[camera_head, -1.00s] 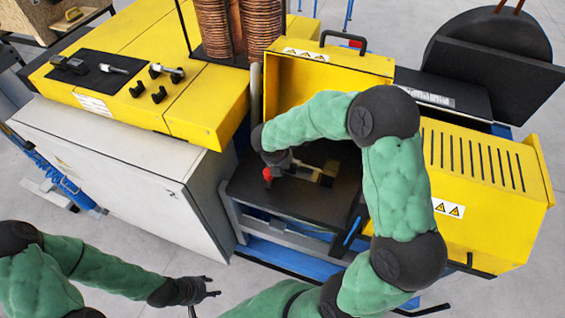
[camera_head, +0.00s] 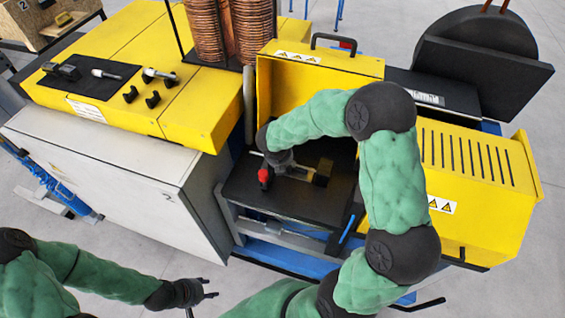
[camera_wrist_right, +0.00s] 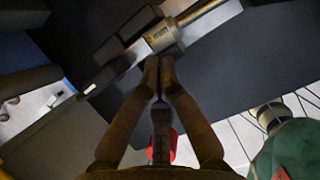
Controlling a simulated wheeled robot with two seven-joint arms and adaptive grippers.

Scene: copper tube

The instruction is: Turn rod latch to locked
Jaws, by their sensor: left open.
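The rod latch is a metal rod (camera_head: 297,173) with a dark block (camera_head: 323,172) at its right end and a red part (camera_head: 263,176) at its left. It lies on the black table of the yellow machine. In the right wrist view its metal cylinder (camera_wrist_right: 163,35) crosses the top. My right gripper (camera_wrist_right: 159,66) has its fingertips together just below the cylinder; I cannot tell whether they pinch a thin part. A red part (camera_wrist_right: 172,148) shows behind the fingers. My left gripper (camera_head: 211,288) is open and empty, low in the head view, away from the machine.
A raised yellow cover (camera_head: 315,75) stands behind the black table (camera_head: 290,212), and a slotted yellow housing (camera_head: 475,175) is to the right. A grey cabinet (camera_head: 120,170) stands to the left. Loose fittings (camera_head: 152,98) lie on the yellow top.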

